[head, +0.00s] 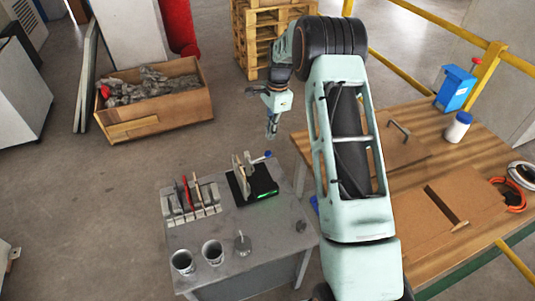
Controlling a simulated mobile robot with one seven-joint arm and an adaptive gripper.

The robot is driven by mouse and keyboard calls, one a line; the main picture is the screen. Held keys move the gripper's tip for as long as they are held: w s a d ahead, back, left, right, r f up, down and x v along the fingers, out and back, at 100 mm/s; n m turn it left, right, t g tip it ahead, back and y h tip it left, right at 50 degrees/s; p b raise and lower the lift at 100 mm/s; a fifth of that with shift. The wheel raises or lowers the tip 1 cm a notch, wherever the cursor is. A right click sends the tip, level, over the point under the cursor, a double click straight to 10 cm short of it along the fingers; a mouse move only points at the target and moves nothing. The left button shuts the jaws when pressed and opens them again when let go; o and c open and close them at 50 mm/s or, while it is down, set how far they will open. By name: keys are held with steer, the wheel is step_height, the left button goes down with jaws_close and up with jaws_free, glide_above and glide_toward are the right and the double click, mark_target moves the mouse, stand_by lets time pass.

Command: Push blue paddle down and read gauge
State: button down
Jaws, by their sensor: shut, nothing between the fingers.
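A black testing device (237,196) with a small green light stands on the grey table. A pale tile-like plate (243,172) stands upright in it. A small blue paddle (267,154) sticks out at the device's upper right, on a thin lever. My gripper (272,131) points down, shut and empty, above and a little behind the blue paddle in the picture, apart from it. The gauge reading cannot be made out from here; only the green glow on the device's front shows.
A rack (191,200) of upright tiles, one red, stands left of the device. A wooden table (415,165) lies right, partly behind my arm.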

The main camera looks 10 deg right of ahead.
mark_target(270, 152)
steer(key=shift+s+a+f+b, duration=0.15)
steer(key=shift+f+b, duration=0.75)
steer(key=shift+f, duration=0.75)
steer(key=shift+w+a+f+b, duration=0.15)
steer(key=shift+f+b, duration=0.7)
steer(key=shift+f, duration=0.75)
steer(key=shift+s, duration=0.1)
step_height(270, 152, down, 4)
steer(key=b, duration=0.2)
steer(key=shift+f+b, duration=0.15)
steer(key=shift+b, duration=0.2)
steer(key=d, duration=0.2)
steer(key=w+d+r, duration=0.1)
steer(key=shift+r, duration=0.1)
